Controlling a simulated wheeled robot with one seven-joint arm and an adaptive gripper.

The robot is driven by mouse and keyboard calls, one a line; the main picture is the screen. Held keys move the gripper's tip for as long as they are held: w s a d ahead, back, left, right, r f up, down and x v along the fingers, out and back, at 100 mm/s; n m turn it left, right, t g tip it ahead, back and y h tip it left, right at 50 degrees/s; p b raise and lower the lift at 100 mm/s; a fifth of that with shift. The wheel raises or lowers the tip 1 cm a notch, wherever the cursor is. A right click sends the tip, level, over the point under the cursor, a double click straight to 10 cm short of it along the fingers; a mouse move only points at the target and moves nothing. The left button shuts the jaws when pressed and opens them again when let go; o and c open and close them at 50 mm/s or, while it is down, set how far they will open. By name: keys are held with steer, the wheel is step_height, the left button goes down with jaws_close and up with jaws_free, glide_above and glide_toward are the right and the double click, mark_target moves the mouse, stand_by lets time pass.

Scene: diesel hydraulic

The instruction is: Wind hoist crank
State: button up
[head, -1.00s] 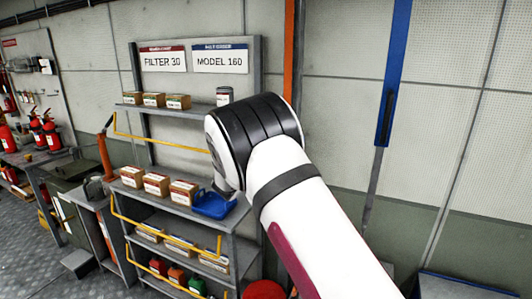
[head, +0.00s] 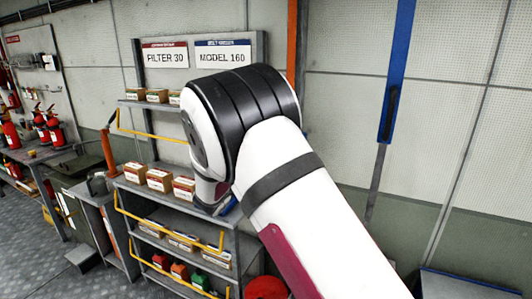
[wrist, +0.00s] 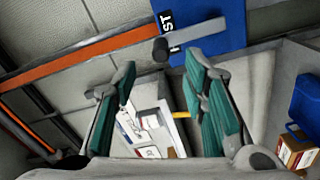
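The crank shows in the wrist view as a grey bar (wrist: 198,36) with a dark round knob (wrist: 160,50) at its left end. It lies across a blue panel (wrist: 205,60), where a black label shows the letters "ST". My gripper (wrist: 161,74) has teal-padded fingers spread apart, with nothing held between them. The knob appears between and just beyond the fingertips; I cannot tell how far away it is. In the head view my white and black arm hides the gripper, and I cannot make out the crank there.
An orange rail (wrist: 105,50) runs close by on the left in the wrist view. In the head view, a grey shelf rack (head: 140,105) with small boxes (head: 159,180) stands left of and behind my arm. A blue post (head: 399,60) is on the right wall.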

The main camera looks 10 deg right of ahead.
steer(key=shift+v, duration=1.65)
steer(key=shift+d, duration=0.1)
steer(key=s+d+r+m+g, duration=0.2)
steer(key=s+d+g, duration=0.1)
steer(key=s+d, duration=0.35)
steer(key=s+d+r+m+g+y, duration=0.1)
steer(key=s+d+r+m+g, duration=0.1)
steer(key=s+d+g, duration=0.45)
steer(key=s+d+r+m+g, duration=0.1)
steer(key=s+d+r+m, duration=0.2)
steer(key=s, duration=0.5)
steer(key=s+a+y, duration=0.3)
steer(key=s+y, duration=0.1)
steer(key=s, duration=0.7)
steer(key=s+a+f+t+y+b, duration=0.1)
steer(key=s+a+y, duration=0.3)
steer(key=s, duration=0.7)
steer(key=shift+a+y, duration=0.3)
steer(key=shift+y, duration=0.5)
